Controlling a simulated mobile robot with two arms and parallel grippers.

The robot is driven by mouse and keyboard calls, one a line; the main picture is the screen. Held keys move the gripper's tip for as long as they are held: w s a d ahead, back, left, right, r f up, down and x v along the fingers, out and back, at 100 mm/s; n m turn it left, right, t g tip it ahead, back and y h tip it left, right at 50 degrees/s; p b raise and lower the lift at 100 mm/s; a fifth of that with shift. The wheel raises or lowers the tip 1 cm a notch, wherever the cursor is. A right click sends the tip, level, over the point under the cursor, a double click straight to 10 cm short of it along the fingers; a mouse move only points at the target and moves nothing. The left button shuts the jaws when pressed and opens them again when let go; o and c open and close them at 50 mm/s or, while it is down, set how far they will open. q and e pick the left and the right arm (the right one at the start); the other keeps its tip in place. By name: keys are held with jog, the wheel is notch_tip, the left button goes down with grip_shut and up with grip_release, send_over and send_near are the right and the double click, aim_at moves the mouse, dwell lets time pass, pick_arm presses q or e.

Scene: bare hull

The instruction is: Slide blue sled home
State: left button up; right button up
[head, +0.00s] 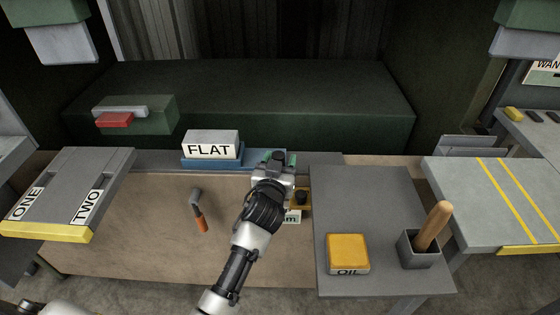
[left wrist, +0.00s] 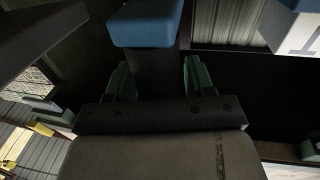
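In the left wrist view a blue block (left wrist: 146,26) on a dark upright post (left wrist: 157,72) shows between the fingertips (left wrist: 157,80). Gaps seem to remain on both sides of the post; I cannot tell whether it is fully between the fingers. My gripper hides part of the sled's right end. My right gripper is not in view.
An orange-handled tool (head: 199,212) lies on the brown bench. A black knob (head: 301,197) on a yellowish base is close right of my wrist. The grey table (head: 365,200) holds a yellow OIL box (head: 348,252) and a cup with a wooden handle (head: 420,248).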

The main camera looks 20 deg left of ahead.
aim_at(230, 160)
pick_arm(q)
grip_shut()
jog(key=shift+s+a, duration=0.15)
jog(key=shift+a, duration=0.3)
jog(key=s+a+p, duration=0.3)
jog(key=a, duration=0.9)
jog(key=s+a+p, duration=0.4)
jog(key=a, duration=0.9)
jog(key=shift+s, duration=0.1)
jog(key=shift+o, duration=0.8)
grip_release()
jog(key=s+b, duration=0.1)
jog(key=s, duration=0.9)
jog(key=shift+s+d, duration=0.4)
jog(key=shift+d, duration=0.05)
